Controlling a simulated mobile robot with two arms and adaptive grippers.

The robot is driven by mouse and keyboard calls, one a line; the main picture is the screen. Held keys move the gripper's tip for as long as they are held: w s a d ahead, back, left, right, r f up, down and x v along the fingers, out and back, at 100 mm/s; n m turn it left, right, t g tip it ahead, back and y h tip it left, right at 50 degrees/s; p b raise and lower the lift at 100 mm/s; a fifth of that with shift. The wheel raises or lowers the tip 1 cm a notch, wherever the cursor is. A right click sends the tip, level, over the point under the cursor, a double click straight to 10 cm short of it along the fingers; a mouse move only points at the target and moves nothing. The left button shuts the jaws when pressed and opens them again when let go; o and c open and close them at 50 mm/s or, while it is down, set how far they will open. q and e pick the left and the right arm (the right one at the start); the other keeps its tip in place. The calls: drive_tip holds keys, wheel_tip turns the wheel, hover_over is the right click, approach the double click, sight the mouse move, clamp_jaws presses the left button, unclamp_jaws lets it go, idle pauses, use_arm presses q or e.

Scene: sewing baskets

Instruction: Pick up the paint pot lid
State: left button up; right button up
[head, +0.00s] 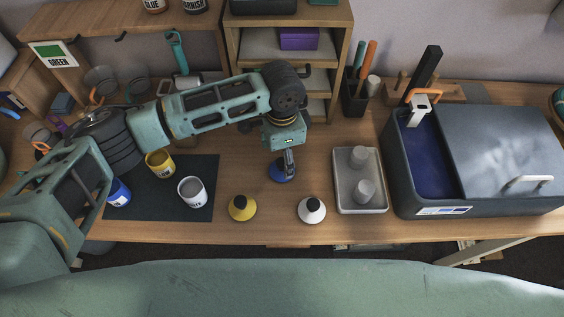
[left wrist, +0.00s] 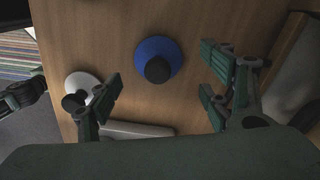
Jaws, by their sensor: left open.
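A blue lid with a black knob (head: 281,174) lies on the wooden table. The white lid (left wrist: 82,86) is partly behind the left finger there.
A dark mat (head: 205,168) at left holds blue (head: 119,193), yellow (head: 160,164) and white (head: 191,192) pots. Wooden shelves (head: 343,50) stand behind.

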sight(282, 163)
use_arm(q)
drive_tip(key=f, duration=0.2)
drive_tip(key=f+p, duration=0.1)
drive_tip(key=shift+s+f, duration=0.35)
drive_tip(key=shift+f, duration=0.75)
drive_tip(key=c, duration=0.9)
drive_tip(key=shift+r, duration=0.1)
use_arm(e)
drive_tip(key=shift+s+r, duration=0.55)
use_arm(q)
drive_tip(key=shift+w, duration=0.1)
